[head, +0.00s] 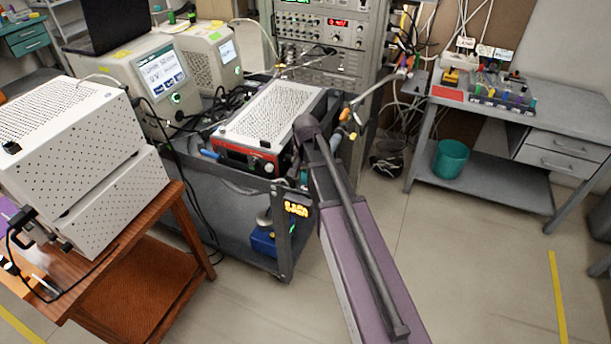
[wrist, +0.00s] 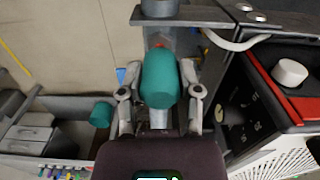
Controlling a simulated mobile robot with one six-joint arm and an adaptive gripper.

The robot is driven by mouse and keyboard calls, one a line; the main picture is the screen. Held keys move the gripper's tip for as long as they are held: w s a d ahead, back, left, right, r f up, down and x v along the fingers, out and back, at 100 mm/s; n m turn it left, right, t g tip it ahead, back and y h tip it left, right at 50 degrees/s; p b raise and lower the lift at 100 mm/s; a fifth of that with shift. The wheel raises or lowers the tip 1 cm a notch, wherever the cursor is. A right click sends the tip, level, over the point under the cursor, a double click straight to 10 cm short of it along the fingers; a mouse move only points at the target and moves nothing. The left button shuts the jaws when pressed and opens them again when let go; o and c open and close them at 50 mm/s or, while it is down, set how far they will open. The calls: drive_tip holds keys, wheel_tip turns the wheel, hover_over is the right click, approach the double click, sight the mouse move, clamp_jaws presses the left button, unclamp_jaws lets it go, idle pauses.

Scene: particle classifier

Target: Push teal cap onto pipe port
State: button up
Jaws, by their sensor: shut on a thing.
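The teal cap (wrist: 159,80) sits between the two fingers of my gripper (wrist: 160,72) in the wrist view. My gripper is shut on its sides. A grey metal cylinder (wrist: 160,8), which looks like the pipe port, shows at the top edge, in line with the cap. A small orange-red patch shows just beyond the cap's far end. I cannot tell whether the cap touches the port. In the head view my own arm covers the middle, and the cap cannot be made out there.
A red-fronted instrument (head: 250,158) stands on the grey cart (head: 232,181), close to the gripper's right in the wrist view (wrist: 275,95). A pale curved handle or hose (wrist: 236,43) lies near the right finger. A teal bin (head: 451,159) stands on the right bench's lower shelf.

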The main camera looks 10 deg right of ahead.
drive_tip(key=shift+f+b, duration=1.1)
drive_tip(key=shift+f, duration=0.1)
drive_tip(key=o, duration=1.1)
drive_tip(key=shift+r, duration=0.15)
drive_tip(key=shift+n, duration=0.3)
wheel_tip(320, 180, up, 9)
drive_tip(key=p, duration=0.9)
idle(0.4)
drive_tip(key=s+n, duration=0.2)
drive_tip(key=s, duration=0.3)
drive_tip(key=s+n, duration=0.2)
drive_tip(key=s, duration=0.3)
drive_tip(key=s+n, duration=0.1)
drive_tip(key=s, duration=0.5)
drive_tip(key=shift+a+n, duration=0.2)
drive_tip(key=shift+n, duration=0.2)
